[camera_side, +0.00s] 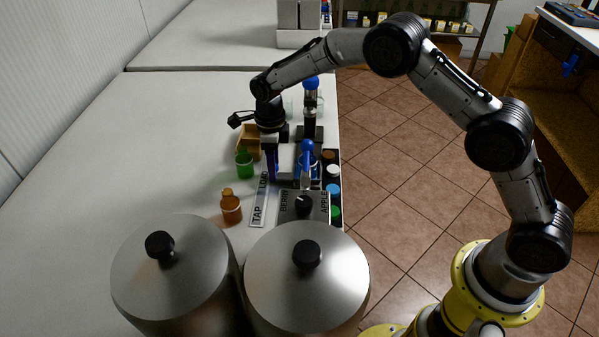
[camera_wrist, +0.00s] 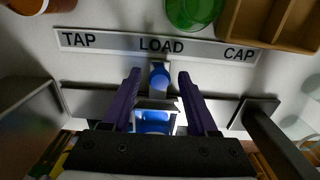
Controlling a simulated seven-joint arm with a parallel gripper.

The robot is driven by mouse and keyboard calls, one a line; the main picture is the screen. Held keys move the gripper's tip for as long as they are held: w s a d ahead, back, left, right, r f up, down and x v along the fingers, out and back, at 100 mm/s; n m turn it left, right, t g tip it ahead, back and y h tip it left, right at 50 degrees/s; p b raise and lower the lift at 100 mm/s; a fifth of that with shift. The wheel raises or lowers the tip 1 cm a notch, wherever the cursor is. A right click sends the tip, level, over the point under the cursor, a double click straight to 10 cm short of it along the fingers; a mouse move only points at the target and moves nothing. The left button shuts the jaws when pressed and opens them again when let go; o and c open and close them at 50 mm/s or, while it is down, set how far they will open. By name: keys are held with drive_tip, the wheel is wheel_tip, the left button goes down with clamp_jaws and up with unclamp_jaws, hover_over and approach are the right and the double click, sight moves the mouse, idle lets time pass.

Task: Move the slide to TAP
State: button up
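The label strip (camera_wrist: 195,48) reads TAP, LOAD and CAP from left to right in the wrist view; in the side view its TAP end (camera_side: 259,213) is nearest the camera. The slide (camera_wrist: 160,78), with blue and pale parts, stands below the word LOAD on a grey cross rail (camera_wrist: 88,102). My gripper (camera_wrist: 160,76) has its two purple fingers apart, one on each side of the slide's middle; I see gaps, not clear contact. In the side view my gripper (camera_side: 270,178) points down beside the rig, and the slide is mostly hidden there.
A green bottle (camera_side: 244,163), an amber bottle (camera_side: 231,207) and a wooden box (camera_side: 249,142) stand left of the strip. A BERRY/APPLE panel (camera_side: 314,208) with a black knob is close by. Two large lidded pots (camera_side: 172,275) (camera_side: 306,283) fill the near counter. The left counter is clear.

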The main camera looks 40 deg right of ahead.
drive_tip(key=c, duration=0.8)
drive_tip(key=shift+s+a, duration=4.1)
drive_tip(key=shift+c, duration=0.2)
drive_tip(key=o, duration=1)
drive_tip(key=shift+r, duration=3.5)
